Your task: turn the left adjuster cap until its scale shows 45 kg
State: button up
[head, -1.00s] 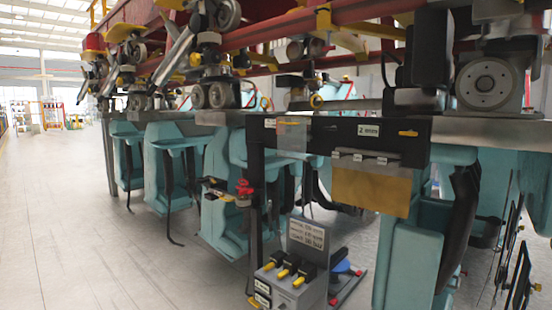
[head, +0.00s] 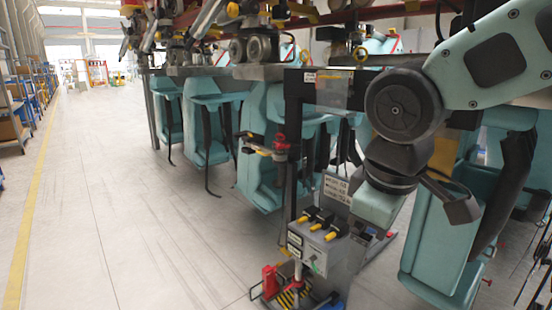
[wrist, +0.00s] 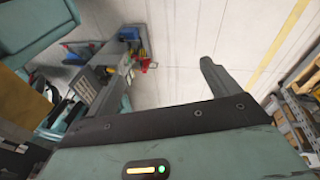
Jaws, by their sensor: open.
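I cannot make out the left adjuster cap or a scale reading kg in either view. A grey control box (head: 320,240) with several yellow-tipped levers stands low in the head view, with a small text sign (head: 338,187) behind it. My gripper shows in the wrist view (wrist: 165,70) with its fingers apart and nothing visible between them. In the head view my folded arm crosses the right side, and its hand end hangs just right of the box and sign; the fingertips there are not clear.
Teal train seats (head: 205,125) hang in a row under the track. A dark post with a red fitting (head: 280,144) stands left of the box. Open floor (head: 130,220) lies left, with shelves (head: 15,110) beyond.

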jog(key=s+f+m+g, duration=0.1)
jog(key=s+f, duration=0.3)
jog(key=s, duration=0.3)
jog(key=s+f+m+g+y, duration=0.1)
jog(key=s+f+g, duration=0.1)
jog(key=s+f, duration=0.3)
jog(key=s, duration=0.2)
jog(key=shift+s+f, duration=0.3)
